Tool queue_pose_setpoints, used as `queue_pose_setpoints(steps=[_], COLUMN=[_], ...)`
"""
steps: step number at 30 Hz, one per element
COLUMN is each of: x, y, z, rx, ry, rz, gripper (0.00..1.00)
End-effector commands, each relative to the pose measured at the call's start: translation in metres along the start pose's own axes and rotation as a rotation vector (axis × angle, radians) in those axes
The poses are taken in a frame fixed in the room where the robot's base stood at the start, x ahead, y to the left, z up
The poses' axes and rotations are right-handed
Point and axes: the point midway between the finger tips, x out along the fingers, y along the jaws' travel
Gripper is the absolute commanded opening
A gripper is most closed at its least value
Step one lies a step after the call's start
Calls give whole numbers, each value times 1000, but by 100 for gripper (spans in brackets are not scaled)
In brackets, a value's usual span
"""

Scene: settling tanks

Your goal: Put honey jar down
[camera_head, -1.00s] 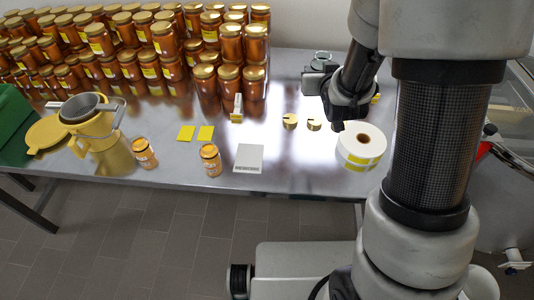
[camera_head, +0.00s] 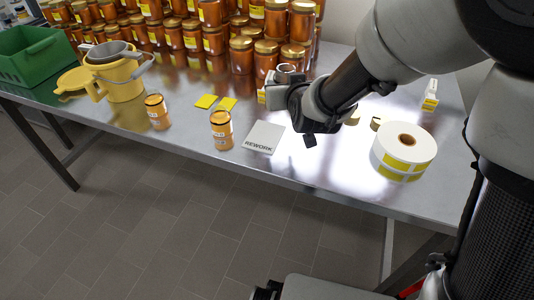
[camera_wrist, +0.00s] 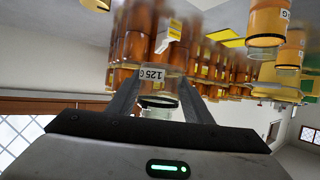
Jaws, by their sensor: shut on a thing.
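My gripper (camera_head: 284,82) is shut on a small glass honey jar (camera_wrist: 161,82), at the back of the table in front of the stacked jars. In the wrist view, both fingers (camera_wrist: 160,98) flank the jar, and its white label reads "125 G" upside down. A white square marked REWORK (camera_head: 264,137) lies near the front edge, to the left and front of my gripper.
Two small amber jars (camera_head: 157,112) (camera_head: 221,130) stand near the front edge. Yellow squares (camera_head: 206,101) lie behind them. A label roll (camera_head: 404,150) and gold lids (camera_head: 352,118) are right. A yellow pail (camera_head: 118,78) and green crate (camera_head: 38,55) are left. Stacked jars (camera_head: 241,56) block the back.

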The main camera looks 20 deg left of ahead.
Motion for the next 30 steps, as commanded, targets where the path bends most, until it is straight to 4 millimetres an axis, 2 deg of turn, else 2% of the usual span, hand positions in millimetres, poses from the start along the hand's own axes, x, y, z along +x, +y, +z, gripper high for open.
queue_pose_setpoints(steps=[1,3,7,15,22,27,30], x=[6,6,9,26,33,43,44], y=[-17,-33,-48,-50,-49,-49,-49], z=[12,16,23,67,83,107,110], rx=[-6,-13,-21,-21,-21,-21,-21], ry=[4,4,0,-2,-1,-3,0], rz=[-25,-48,-70,-72,-72,-72,-72], gripper=[16,16,16,16,16,16,16])
